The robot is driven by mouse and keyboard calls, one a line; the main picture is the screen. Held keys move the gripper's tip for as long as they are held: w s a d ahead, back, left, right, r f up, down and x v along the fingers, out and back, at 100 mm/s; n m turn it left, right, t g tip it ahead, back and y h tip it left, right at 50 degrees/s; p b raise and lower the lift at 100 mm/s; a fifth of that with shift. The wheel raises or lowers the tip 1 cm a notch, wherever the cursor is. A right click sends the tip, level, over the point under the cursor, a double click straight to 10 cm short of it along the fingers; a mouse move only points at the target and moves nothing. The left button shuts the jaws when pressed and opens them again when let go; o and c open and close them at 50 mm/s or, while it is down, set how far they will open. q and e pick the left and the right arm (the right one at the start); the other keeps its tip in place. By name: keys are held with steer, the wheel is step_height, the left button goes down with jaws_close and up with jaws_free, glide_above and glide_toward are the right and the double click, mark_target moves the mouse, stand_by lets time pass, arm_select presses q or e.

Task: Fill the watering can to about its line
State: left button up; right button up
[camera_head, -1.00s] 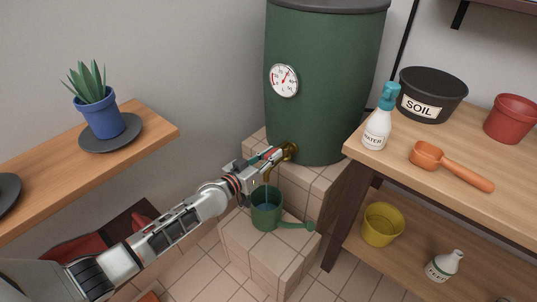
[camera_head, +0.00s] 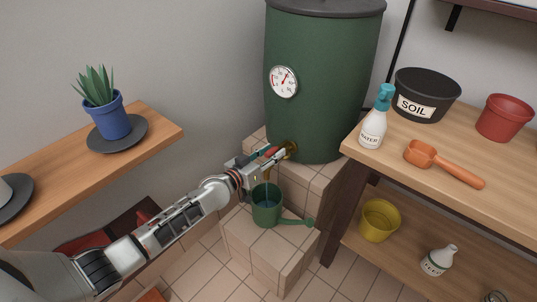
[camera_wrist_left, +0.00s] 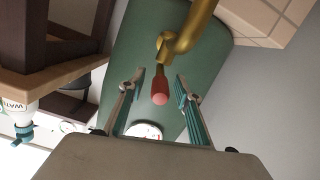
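The green watering can (camera_head: 266,213) stands upright on a tiled step below the brass tap (camera_head: 289,149) of the green barrel (camera_head: 325,60). A thin stream falls from the tap into the can, and bluish water shows inside; its fill line cannot be made out. My left gripper (camera_head: 270,154) is at the tap. In the left wrist view its two fingers (camera_wrist_left: 160,82) stand apart on either side of the tap's red handle (camera_wrist_left: 160,94), with gaps visible. The brass tap also shows there (camera_wrist_left: 190,38). My right gripper is not in view.
The barrel carries a round gauge (camera_head: 284,82). At right a wooden bench (camera_head: 480,155) holds a spray bottle, soil pot, red pot and orange scoop. At left a shelf (camera_head: 150,125) holds a potted plant (camera_head: 108,112). The tiled step (camera_head: 255,250) has little free room.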

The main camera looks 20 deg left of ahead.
arm_select(q)
steer(key=v, duration=1.2)
